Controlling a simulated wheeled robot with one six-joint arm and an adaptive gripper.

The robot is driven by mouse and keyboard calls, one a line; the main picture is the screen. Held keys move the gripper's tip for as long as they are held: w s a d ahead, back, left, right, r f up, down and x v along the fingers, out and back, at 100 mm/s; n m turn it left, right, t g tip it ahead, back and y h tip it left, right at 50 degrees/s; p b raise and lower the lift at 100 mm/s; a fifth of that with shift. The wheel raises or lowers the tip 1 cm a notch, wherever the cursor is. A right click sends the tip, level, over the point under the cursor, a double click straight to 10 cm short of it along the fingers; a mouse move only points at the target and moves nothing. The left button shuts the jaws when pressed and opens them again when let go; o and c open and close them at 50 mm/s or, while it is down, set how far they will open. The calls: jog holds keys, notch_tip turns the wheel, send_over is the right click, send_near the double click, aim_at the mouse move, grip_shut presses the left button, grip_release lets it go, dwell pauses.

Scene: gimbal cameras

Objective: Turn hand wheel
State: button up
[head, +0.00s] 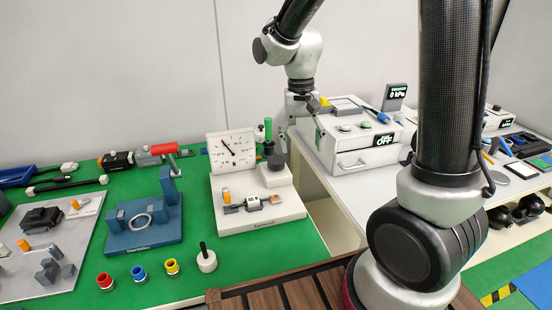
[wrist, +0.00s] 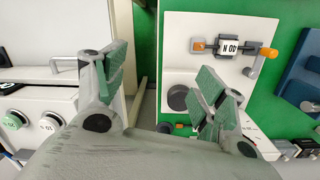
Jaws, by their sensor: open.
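A dark round knob (head: 276,162) stands on a white block of the white dial station; it may be the hand wheel, but I cannot tell for certain. In the wrist view this grey disc (wrist: 177,97) is partly covered by my right finger. The station's base (head: 240,222) also bears a square dial (head: 231,151) and a small unit with an orange handle (head: 250,203), labelled 40 N in the wrist view (wrist: 228,47). My gripper (head: 300,132) is open and empty, above and to the right of the knob, with its fingers apart (wrist: 163,75).
A white box with an OFF display (head: 362,150) stands on the right table, close to my gripper. A blue fixture (head: 140,238) and several coloured cups (head: 138,272) are at left. A gap separates the tables.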

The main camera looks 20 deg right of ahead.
aim_at(276, 159)
jog(key=w+a+f+m, duration=0.1)
jog(key=w+m, duration=0.1)
jog(key=w, duration=0.1)
jog(key=w+a+f+m, duration=0.1)
jog(key=w+m, duration=0.2)
jog(key=w+a+m+t, duration=0.1)
jog(key=w+a+m, duration=0.1)
jog(key=m, duration=0.1)
jog(key=shift+w+f, duration=0.4)
jog(key=m, duration=0.2)
jog(key=shift+w+a+m, duration=0.1)
jog(key=shift+w+m, duration=0.1)
jog(key=shift+m, duration=0.2)
jog(key=shift+f+m, duration=0.3)
jog(key=shift+f, duration=0.1)
notch_tip(276, 159, down, 7)
jog(key=shift+r, duration=0.1)
jog(key=c, duration=1)
